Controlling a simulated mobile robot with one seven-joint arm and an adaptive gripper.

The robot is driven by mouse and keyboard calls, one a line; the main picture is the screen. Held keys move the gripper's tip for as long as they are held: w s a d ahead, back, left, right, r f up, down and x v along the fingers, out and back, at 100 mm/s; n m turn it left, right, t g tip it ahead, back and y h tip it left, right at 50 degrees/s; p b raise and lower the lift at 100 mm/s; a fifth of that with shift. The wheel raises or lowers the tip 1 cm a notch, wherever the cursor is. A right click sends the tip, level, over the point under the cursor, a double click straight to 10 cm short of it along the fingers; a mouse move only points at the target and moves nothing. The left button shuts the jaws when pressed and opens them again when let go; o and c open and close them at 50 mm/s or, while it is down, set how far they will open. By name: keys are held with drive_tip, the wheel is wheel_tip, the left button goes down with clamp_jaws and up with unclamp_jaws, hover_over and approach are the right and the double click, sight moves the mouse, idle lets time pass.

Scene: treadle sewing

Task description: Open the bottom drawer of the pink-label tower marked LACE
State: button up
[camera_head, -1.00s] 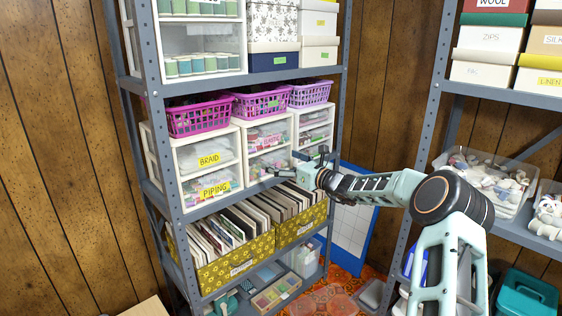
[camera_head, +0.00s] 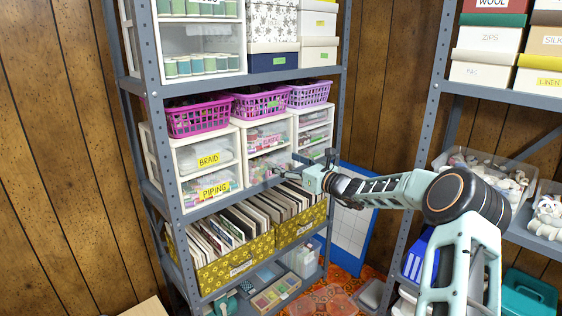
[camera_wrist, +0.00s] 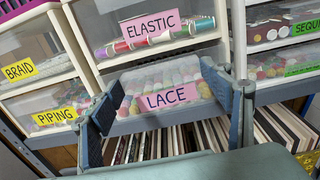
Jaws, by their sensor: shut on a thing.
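The LACE drawer (camera_wrist: 150,122) is the bottom drawer of the pink-label tower, below the ELASTIC drawer (camera_wrist: 150,28). Its clear front shows pale, colourful contents and a pink LACE label (camera_wrist: 171,97). My gripper (camera_wrist: 168,98) has one finger on each side of this label and is shut on the drawer front. How far the drawer stands out is hard to tell. In the head view my gripper (camera_head: 294,168) is at the lower front of the middle tower (camera_head: 267,126), and the arm partly hides the drawer.
The BRAID and PIPING tower (camera_head: 210,168) stands left, another drawer tower (camera_head: 313,130) right. Purple baskets (camera_head: 258,104) sit on top. Yellow patterned bins (camera_head: 235,268) of upright folders are on the shelf below. A rack upright (camera_head: 335,195) stands right of the gripper.

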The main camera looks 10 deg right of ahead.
drive_tip(key=p+v, duration=0.2)
drive_tip(key=v, duration=0.9)
drive_tip(key=shift+s+d+r, duration=0.15)
drive_tip(key=shift+d+r, duration=0.05)
drive_tip(key=shift+d, duration=0.05)
drive_tip(key=shift+p+v, duration=0.6)
drive_tip(key=shift+v, duration=0.45)
clamp_jaws()
drive_tip(key=c, duration=0.7)
unclamp_jaws()
drive_tip(key=shift+s+f, duration=0.15)
drive_tip(key=shift+s, duration=0.05)
drive_tip(key=o, duration=0.5)
drive_tip(key=shift+w+f, duration=0.1)
drive_tip(key=o, duration=1.9)
drive_tip(key=shift+o, duration=0.2)
drive_tip(key=v, duration=1.2)
